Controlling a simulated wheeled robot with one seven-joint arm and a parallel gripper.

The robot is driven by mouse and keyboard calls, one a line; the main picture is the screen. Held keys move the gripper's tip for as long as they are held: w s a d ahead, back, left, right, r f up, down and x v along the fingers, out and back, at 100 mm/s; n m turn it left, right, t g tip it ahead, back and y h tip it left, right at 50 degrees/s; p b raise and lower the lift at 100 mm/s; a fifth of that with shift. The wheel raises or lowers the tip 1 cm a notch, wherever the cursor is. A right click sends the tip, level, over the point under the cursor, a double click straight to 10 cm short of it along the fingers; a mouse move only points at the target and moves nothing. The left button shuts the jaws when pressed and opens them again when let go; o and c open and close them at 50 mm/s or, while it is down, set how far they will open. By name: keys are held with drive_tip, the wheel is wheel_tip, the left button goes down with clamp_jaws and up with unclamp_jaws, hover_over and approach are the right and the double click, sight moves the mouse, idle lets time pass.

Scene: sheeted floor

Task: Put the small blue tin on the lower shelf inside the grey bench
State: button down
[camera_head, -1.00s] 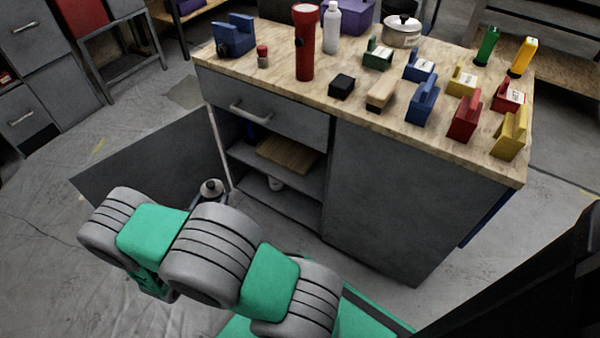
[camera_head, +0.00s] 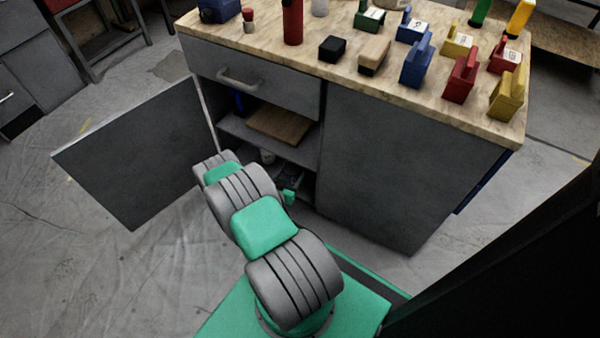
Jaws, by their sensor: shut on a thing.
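The grey bench (camera_head: 365,160) stands ahead with its left door (camera_head: 135,150) swung wide open. Inside, an upper shelf holds a wooden board (camera_head: 280,123), and a lower shelf lies below it. My gripper (camera_head: 290,176) reaches into the lower part of the opening, small, dark and partly hidden. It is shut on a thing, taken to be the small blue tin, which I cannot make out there. My arm (camera_head: 265,225) hides part of the lower shelf.
A pale cup (camera_head: 267,156) sits on the lower shelf, left of my gripper. A blue item (camera_head: 240,102) stands at the left inside the upper space. The drawer (camera_head: 250,78) above is shut. Several blocks and a black box (camera_head: 332,48) stand on the bench top.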

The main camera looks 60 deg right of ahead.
drive_tip(key=b+x, duration=0.1)
drive_tip(key=x, duration=0.1)
drive_tip(key=b+x, duration=0.1)
drive_tip(key=x, duration=0.2)
drive_tip(key=s+b+x, duration=0.1)
drive_tip(key=x, duration=0.2)
drive_tip(key=shift+f, duration=0.4)
wheel_tip(320, 180, down, 4)
drive_tip(key=b, duration=0.3)
drive_tip(key=shift+s+r, duration=0.1)
drive_tip(key=shift+d+f+b, duration=0.15)
drive_tip(key=shift+f+b, duration=0.1)
drive_tip(key=shift+b, duration=0.1)
drive_tip(key=shift+r, duration=0.25)
drive_tip(key=shift+f, duration=0.15)
drive_tip(key=shift+c, duration=1.5)
unclamp_jaws()
